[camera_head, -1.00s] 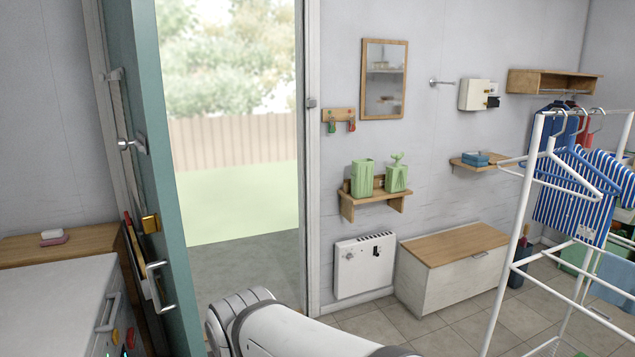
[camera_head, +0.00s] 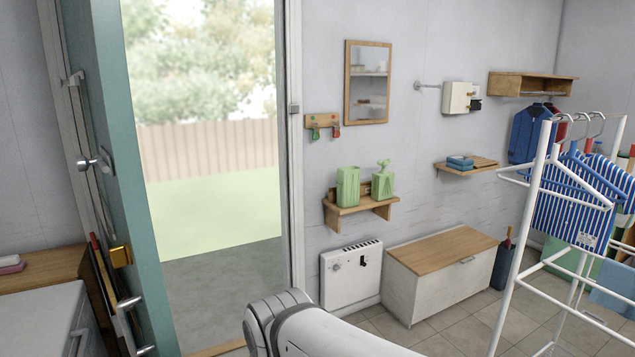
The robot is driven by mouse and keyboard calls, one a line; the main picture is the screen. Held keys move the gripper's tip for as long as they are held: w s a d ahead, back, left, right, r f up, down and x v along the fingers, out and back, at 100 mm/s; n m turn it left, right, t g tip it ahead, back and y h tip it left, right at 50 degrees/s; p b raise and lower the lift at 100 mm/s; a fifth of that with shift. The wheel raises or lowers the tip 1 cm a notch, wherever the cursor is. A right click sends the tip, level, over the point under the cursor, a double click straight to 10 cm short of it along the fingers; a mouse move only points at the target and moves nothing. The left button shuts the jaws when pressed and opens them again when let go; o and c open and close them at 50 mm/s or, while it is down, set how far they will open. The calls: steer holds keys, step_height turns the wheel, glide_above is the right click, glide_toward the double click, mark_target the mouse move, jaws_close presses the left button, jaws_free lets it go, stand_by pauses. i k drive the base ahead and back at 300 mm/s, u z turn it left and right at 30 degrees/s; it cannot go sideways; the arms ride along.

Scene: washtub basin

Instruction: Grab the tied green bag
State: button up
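Two green bags stand side by side on a small wooden wall shelf (camera_head: 360,209). The right one is the tied green bag (camera_head: 382,184), with a knotted top sticking up. The left one is an open-topped green bag (camera_head: 348,187) without a knot. A white rounded part of my own arm shows at the bottom middle, below and left of the shelf and well apart from the bags. My gripper's fingers are not in view.
A white heater (camera_head: 351,275) hangs below the shelf, beside a wood-topped chest (camera_head: 440,272). A white drying rack (camera_head: 530,235) with hangers stands at right. An open teal door (camera_head: 140,180) and doorway are at left.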

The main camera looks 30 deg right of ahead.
mark_target(382, 183)
steer(key=z, duration=0.9)
steer(key=i, duration=1.65)
steer(key=z, duration=0.9)
steer(key=i, duration=1.9)
steer(key=z, duration=0.1)
